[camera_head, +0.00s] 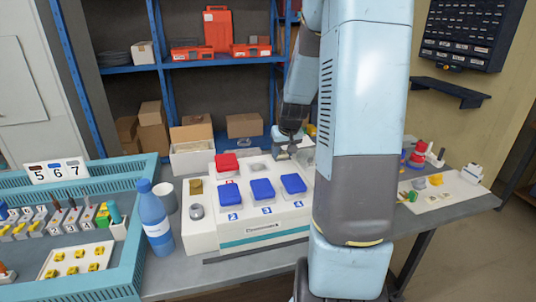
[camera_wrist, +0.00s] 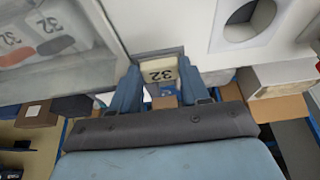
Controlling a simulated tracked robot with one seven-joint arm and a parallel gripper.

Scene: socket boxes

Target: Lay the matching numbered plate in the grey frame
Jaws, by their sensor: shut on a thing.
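A grey border that looks like the grey frame (camera_wrist: 143,55) shows along the plate's far edge. I cannot tell whether the plate lies inside it or just above it. In the head view my gripper (camera_head: 287,150) is low at the back right of the white console (camera_head: 260,232), partly behind my arm. The plate is too small to make out there.
A blue bottle (camera_head: 155,220) and a teal tray (camera_head: 130,262) stand left. A white board (camera_head: 466,192) with small parts lies right. The wrist view shows a round hole (camera_wrist: 248,20) and a "32" label (camera_wrist: 52,26).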

